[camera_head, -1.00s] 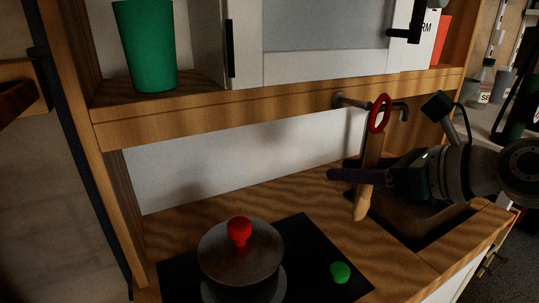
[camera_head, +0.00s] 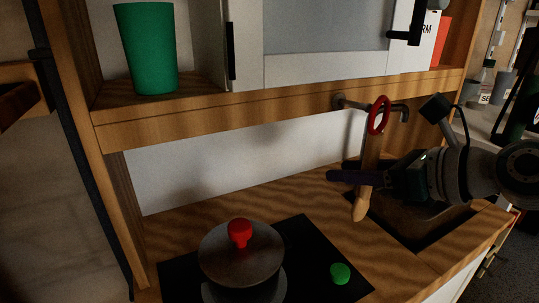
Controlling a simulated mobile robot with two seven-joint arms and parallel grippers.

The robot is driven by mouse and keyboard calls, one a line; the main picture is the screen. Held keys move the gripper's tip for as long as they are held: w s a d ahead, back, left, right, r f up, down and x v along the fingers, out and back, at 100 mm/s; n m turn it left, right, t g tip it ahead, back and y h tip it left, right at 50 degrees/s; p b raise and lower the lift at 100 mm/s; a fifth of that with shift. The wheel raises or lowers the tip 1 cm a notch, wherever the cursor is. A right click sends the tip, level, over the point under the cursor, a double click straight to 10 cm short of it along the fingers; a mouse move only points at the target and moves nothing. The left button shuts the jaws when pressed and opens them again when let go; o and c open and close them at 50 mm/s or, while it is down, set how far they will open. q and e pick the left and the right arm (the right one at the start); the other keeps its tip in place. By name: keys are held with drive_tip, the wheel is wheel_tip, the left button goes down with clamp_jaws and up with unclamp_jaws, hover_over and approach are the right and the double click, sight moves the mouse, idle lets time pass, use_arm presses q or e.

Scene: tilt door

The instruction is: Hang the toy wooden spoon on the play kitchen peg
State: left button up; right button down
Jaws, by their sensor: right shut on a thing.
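The toy wooden spoon (camera_head: 370,150) hangs upright, bowl end down, with a red ring (camera_head: 379,115) at its top. My right gripper (camera_head: 350,172) reaches in from the right and is shut on the spoon's handle below the ring. The metal peg (camera_head: 350,102) sticks out from the front edge of the wooden shelf. The ring overlaps the peg's line in this view; I cannot tell whether the peg passes through it or lies behind it. My left gripper is not in view.
A pot with a red-knobbed lid (camera_head: 240,255) stands on the black hob (camera_head: 308,235), beside a green knob (camera_head: 340,273). A dark sink (camera_head: 425,225) lies below the gripper. A green cup (camera_head: 147,48) stands on the shelf (camera_head: 240,110), next to a cabinet door (camera_head: 325,25).

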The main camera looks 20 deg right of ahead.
drive_tip(key=shift+w, duration=0.7)
idle(0.3)
drive_tip(key=shift+w, duration=0.15)
drive_tip(key=shift+w+a+f+b, duration=0.15)
drive_tip(key=shift+w+b, duration=0.4)
drive_tip(key=shift+w, duration=0.5)
drive_tip(key=shift+w, duration=0.1)
drive_tip(key=shift+w, duration=0.1)
drive_tip(key=shift+w+f+b, duration=0.25)
drive_tip(key=shift+w+b, duration=0.05)
drive_tip(key=shift+b, duration=0.15)
drive_tip(key=shift+w+f, duration=0.2)
drive_tip(key=shift+w, duration=0.05)
idle(0.7)
